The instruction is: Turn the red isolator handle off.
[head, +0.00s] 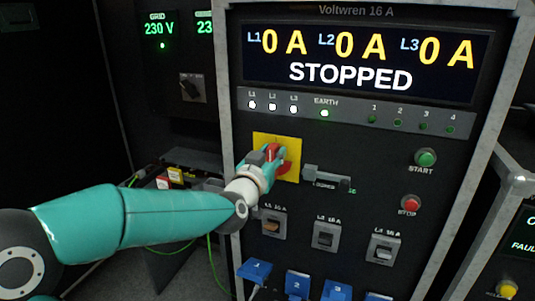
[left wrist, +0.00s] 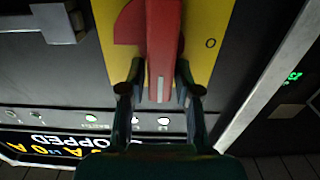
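The red isolator handle (head: 284,168) sits on a yellow plate (head: 292,146) on the front of the cabinet. In the left wrist view the handle (left wrist: 163,40) runs straight up and down the picture, with a red disc part beside it. An "O" mark shows on the yellow plate (left wrist: 205,60), to the right of the handle. My left gripper (head: 273,156) is at the handle and hides part of it. In the left wrist view its two fingers (left wrist: 160,75) lie one on each side of the handle, close against it. My right gripper is in neither view.
The display (head: 360,60) reads STOPPED and 0 A on L1, L2 and L3. The L1, L2, L3 and EARTH lamps are lit. A grey latch (head: 326,177) sits right of the plate. Green START (head: 426,157) and red STOP (head: 410,203) buttons and breakers (head: 326,235) are nearby.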

